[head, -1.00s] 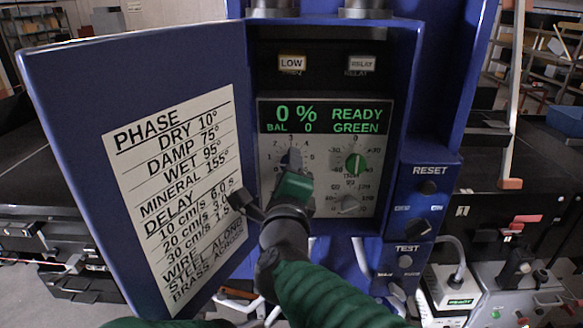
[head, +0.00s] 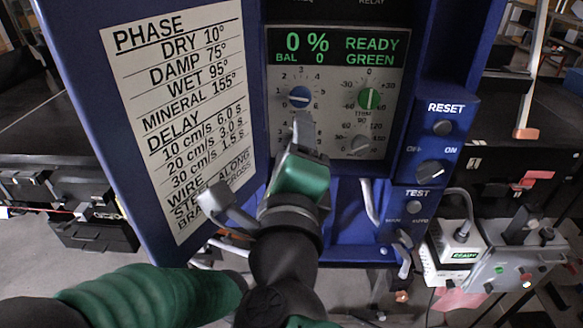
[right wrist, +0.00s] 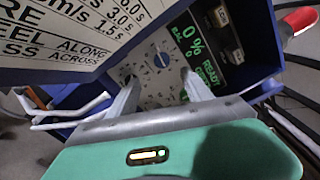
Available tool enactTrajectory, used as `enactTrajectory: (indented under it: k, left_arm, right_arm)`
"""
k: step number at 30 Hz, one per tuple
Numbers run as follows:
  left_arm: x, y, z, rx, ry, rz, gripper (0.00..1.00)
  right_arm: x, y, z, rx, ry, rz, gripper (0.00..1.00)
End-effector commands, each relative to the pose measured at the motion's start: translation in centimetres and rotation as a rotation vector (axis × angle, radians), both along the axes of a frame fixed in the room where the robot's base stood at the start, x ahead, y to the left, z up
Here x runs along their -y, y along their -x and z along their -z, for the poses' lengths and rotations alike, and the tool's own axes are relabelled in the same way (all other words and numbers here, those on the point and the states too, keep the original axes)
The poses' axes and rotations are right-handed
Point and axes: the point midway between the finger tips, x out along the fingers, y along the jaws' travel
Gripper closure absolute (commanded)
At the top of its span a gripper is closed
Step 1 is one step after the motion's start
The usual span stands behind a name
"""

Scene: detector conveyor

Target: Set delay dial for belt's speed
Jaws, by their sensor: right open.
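A blue dial (head: 299,97) with a white mark and numbers up to about 6 around it sits at the left of the grey panel; its name and exact setting are not readable. The card (head: 185,110) on the open door lists delay: 10 cm/s 6.0 s, 20 cm/s 3.0 s, 30 cm/s 1.5 s. My right gripper (head: 258,156) is open below and left of the dial, one fingertip just under it. In the right wrist view the blue dial (right wrist: 161,60) shows beyond the gap between the open fingers (right wrist: 160,80), apart from them. My left gripper is not in view.
The display (head: 338,46) reads 0 %, BAL 0, READY GREEN. A green dial (head: 369,98) and a grey dial (head: 360,144) sit to the right. The RESET button (head: 442,127), OFF/ON knob (head: 430,172) and TEST button (head: 413,207) are on the blue side panel.

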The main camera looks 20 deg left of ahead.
Motion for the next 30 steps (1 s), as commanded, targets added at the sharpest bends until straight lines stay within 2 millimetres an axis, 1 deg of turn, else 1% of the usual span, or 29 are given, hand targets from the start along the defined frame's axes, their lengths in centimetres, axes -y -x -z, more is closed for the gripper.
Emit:
enactTrajectory:
  k: [1,3,6,14,16,17,20,21,23,24,25,27,30]
  left_arm:
    - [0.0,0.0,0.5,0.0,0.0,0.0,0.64]
    - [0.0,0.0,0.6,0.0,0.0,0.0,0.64]
    - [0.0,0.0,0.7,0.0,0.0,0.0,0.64]
    - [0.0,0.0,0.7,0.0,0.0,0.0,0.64]
    - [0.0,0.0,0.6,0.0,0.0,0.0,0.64]
    - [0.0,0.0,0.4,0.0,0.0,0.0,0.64]
    - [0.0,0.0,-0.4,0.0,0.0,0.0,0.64]
    - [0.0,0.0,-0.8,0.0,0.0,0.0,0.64]
    - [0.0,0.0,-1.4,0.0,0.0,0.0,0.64]
    - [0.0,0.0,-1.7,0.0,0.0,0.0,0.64]
    - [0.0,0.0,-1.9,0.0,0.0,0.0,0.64]
    - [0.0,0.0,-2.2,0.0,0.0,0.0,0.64]
    - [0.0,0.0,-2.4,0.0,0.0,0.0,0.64]
  right_arm:
    - [0.3,0.9,0.2,0.0,0.0,-0.001,0.42]
    - [0.5,1.9,0.1,0.0,-0.001,-0.001,0.42]
    - [0.7,2.6,0.1,0.0,0.001,0.0,0.42]
    - [0.7,2.7,0.0,-0.001,0.001,0.001,0.41]
    - [0.9,2.5,0.3,0.009,0.037,0.009,0.41]
    - [1.1,2.1,0.7,0.024,0.087,0.024,0.41]
    - [2.2,0.3,3.0,0.146,0.452,0.108,0.41]
    - [2.6,-0.4,4.0,0.223,0.664,0.151,0.41]
    - [2.9,-0.8,5.3,0.356,0.991,0.21,0.41]
    - [2.8,-0.8,5.9,0.446,1.191,0.247,0.41]
    - [2.6,-0.6,6.3,0.512,1.326,0.273,0.41]
    - [1.9,0.1,7.0,0.648,1.573,0.325,0.41]
    - [1.3,1.0,7.5,0.765,1.754,0.377,0.41]
